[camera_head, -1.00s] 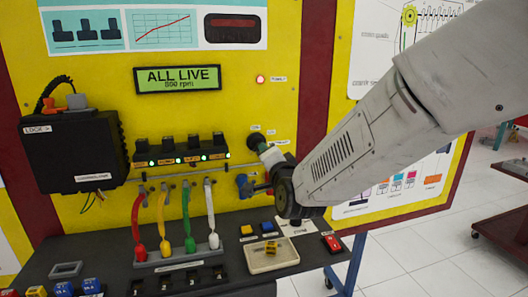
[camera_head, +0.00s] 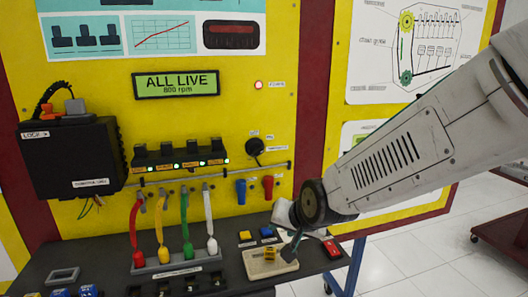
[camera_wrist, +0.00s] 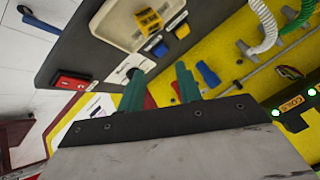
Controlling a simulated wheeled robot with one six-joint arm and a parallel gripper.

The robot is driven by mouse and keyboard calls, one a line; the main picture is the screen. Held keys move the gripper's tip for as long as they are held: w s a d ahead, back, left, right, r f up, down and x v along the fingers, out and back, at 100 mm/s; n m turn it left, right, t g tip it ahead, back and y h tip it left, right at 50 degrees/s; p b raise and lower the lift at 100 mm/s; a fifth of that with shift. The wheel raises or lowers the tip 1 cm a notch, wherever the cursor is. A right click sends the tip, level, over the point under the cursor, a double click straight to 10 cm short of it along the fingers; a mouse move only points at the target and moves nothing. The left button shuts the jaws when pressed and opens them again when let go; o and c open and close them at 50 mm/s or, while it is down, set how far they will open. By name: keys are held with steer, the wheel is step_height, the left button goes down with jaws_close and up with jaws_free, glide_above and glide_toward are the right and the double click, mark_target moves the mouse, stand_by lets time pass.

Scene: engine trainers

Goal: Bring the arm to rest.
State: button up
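My arm (camera_head: 395,160) reaches in from the right of the head view, its wrist in front of the yellow panel. My gripper (camera_head: 288,250) points down to the left, just above or in front of the right end of the dark bench; the exact gap is unclear. In the wrist view its two green fingers (camera_wrist: 161,85) stand apart with nothing held between them. The display (camera_head: 177,83) reads "ALL LIVE 800 rpm". A round black knob (camera_head: 256,146) is on the panel, clear of the gripper.
Beside the gripper is a cream tray (camera_head: 256,272) with a yellow block. Blue (camera_head: 241,192) and red (camera_head: 267,187) connectors hang on the panel. Coloured leads hang further left.

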steer(key=s+d+r+n+g+h, duration=0.1)
steer(key=s+d+r+g, duration=0.2)
steer(key=s+d, duration=0.8)
steer(key=s+d+r+g+h, duration=0.2)
steer(key=s+d, duration=0.8)
steer(key=s, duration=0.6)
step_height(320, 180, up, 3)
steer(key=shift+d+f+n+g+h, duration=0.15)
steer(key=shift+d+n+g+h, duration=0.2)
steer(key=shift+g, duration=0.25)
